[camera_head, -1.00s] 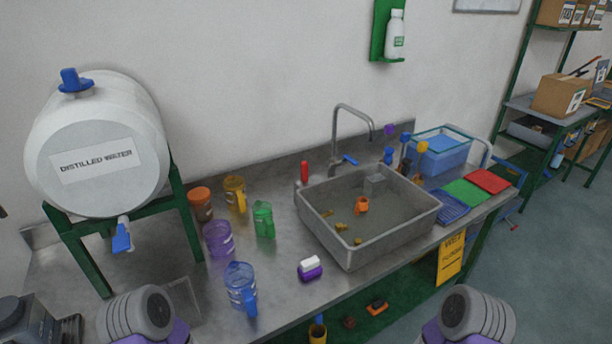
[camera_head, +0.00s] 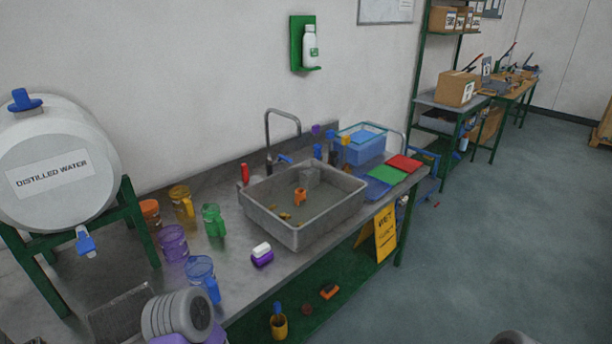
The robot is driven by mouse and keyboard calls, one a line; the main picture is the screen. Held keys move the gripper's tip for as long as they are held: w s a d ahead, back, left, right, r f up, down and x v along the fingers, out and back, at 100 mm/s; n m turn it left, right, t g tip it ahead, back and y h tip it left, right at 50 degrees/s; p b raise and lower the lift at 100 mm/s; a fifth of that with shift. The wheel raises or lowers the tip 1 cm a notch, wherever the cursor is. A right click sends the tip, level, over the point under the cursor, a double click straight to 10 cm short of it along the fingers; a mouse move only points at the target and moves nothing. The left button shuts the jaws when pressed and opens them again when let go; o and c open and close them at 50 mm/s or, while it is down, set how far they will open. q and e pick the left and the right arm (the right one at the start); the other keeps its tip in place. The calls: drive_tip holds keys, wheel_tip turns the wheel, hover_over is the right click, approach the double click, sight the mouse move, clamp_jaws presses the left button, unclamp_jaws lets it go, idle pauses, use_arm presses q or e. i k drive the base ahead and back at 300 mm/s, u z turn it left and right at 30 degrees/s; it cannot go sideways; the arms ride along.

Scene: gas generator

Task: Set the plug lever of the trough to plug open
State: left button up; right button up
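The trough (camera_head: 303,236) is a grey rectangular basin set on the steel bench, with a curved tap (camera_head: 283,113) behind it. A red upright handle (camera_head: 244,174) stands at its back left corner, and a small blue lever (camera_head: 285,159) sits by the tap base. I cannot tell for sure which one is the plug lever, or its setting. Inside the trough are an orange cup-like piece (camera_head: 299,197) and small yellowish pieces. Neither gripper is in view; only grey rounded parts of my arms show at the bottom edge, well short of the trough.
Coloured jugs, including a purple one (camera_head: 173,243), and a soap-like block (camera_head: 262,254) stand left of the trough. A distilled water barrel (camera_head: 55,165) is at far left. A blue bin (camera_head: 362,148) and coloured trays are at right. Open floor (camera_head: 490,230) lies right of the bench.

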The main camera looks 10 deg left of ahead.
sight(244, 166)
drive_tip(key=z, duration=0.5)
drive_tip(key=k, duration=0.7)
drive_tip(key=z, duration=1)
drive_tip(key=i, duration=1.55)
drive_tip(key=u, duration=1.45)
drive_tip(key=i, duration=0.75)
drive_tip(key=u, duration=0.8)
